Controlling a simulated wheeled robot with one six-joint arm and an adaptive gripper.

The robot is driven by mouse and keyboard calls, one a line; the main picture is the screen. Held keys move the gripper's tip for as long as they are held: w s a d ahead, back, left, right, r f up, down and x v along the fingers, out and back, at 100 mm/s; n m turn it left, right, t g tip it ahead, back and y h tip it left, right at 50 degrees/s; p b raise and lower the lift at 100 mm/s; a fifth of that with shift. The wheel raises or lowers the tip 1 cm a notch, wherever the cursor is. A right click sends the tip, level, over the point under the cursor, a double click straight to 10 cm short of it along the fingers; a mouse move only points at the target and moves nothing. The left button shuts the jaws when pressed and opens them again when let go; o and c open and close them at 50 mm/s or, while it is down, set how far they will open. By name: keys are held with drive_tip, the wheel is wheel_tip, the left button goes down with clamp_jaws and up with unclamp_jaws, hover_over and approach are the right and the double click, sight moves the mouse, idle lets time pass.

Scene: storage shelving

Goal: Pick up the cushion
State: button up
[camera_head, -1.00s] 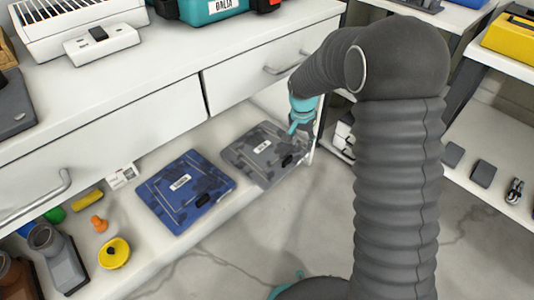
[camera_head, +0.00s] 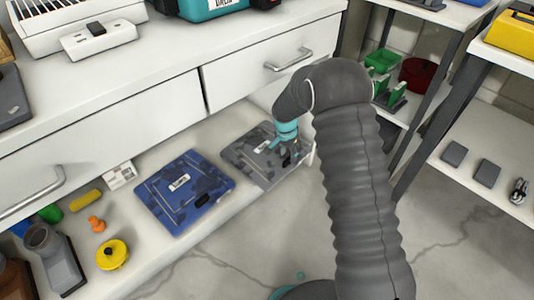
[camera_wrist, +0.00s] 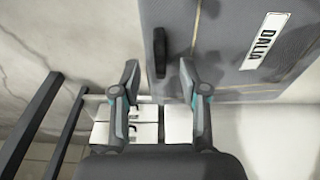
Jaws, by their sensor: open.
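A flat, square, grey patterned cushion-like item (camera_head: 252,150) lies on the low white shelf. In the wrist view the grey item (camera_wrist: 230,40) fills the upper right, with a white label reading DALIA and a small black tab (camera_wrist: 160,52) on its left edge. My gripper (camera_wrist: 159,76) is open and empty, with its fingertips on either side of the lower end of the tab in the picture. I cannot tell whether they touch it. In the head view my gripper (camera_head: 291,156) is over the item's right side and partly hides it. A similar blue patterned item (camera_head: 185,190) lies to its left.
White drawers (camera_head: 105,125) with metal handles overhang the low shelf. A yellow round object (camera_head: 111,254), an orange piece (camera_head: 96,224) and a grey container (camera_head: 55,260) stand at left. Dark-framed shelving (camera_head: 430,125) is at right. The floor in front is clear.

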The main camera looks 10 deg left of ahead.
sight(288, 159)
wheel_tip(288, 159, down, 4)
drive_tip(key=shift+w+d+r, duration=0.15)
drive_tip(key=shift+r, duration=0.05)
clamp_jaws()
drive_tip(key=shift+r, duration=0.15)
